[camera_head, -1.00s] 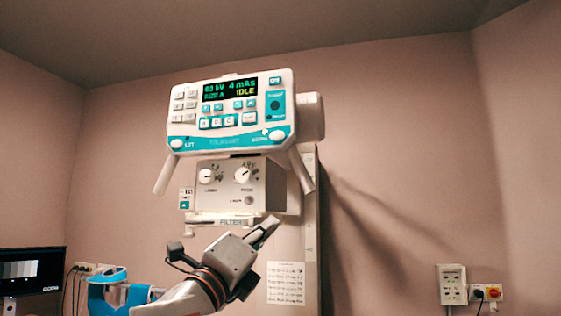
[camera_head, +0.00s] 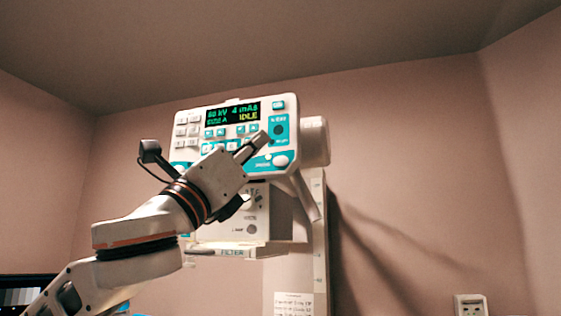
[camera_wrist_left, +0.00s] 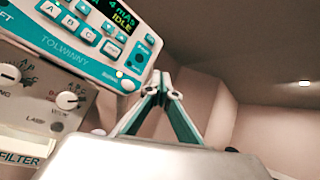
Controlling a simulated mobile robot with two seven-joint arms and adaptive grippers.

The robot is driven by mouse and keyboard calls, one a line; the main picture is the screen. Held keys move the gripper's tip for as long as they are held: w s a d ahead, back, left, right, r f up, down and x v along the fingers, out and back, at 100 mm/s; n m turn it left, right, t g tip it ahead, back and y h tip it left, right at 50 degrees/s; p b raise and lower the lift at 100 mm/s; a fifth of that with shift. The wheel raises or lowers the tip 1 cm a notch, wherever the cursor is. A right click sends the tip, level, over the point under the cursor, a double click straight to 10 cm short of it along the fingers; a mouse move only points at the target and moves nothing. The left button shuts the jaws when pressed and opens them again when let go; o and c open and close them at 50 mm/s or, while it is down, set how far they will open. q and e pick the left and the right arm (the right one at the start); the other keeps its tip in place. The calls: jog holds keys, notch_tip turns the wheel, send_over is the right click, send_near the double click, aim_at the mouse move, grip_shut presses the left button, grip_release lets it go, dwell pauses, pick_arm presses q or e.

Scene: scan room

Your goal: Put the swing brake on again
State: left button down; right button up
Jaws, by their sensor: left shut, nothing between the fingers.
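The control panel (camera_head: 232,108) is white and teal with a lit screen reading IDLE. At its lower right is a white rounded swing knob (camera_head: 281,160) with a small pale light beside it. The knob also shows in the left wrist view (camera_wrist_left: 128,85), next to its label. My left gripper (camera_head: 263,138) is shut and empty, its tips over the panel's right part, above and left of the knob in the head view. In the left wrist view the tips (camera_wrist_left: 158,78) lie right of the knob, beyond the panel's edge. I cannot tell their distance from the panel. My right gripper is out of view.
Below the panel is a grey box with dials (camera_head: 256,208), partly hidden by my left arm. A slanted handle (camera_head: 301,194) hangs below the panel's right corner. A monitor (camera_head: 22,290) stands lower left. The room right of the column is free.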

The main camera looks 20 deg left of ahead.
aim_at(281, 161)
pick_arm(q)
jog(key=shift+w, duration=0.1)
jog(key=w, duration=0.8)
jog(key=shift+w+d+p, duration=0.2)
jog(key=shift+p, duration=0.1)
jog(key=shift+w, duration=0.15)
dwell(0.4)
jog(key=shift+w, duration=0.15)
dwell(0.7)
jog(key=shift+w, duration=0.25)
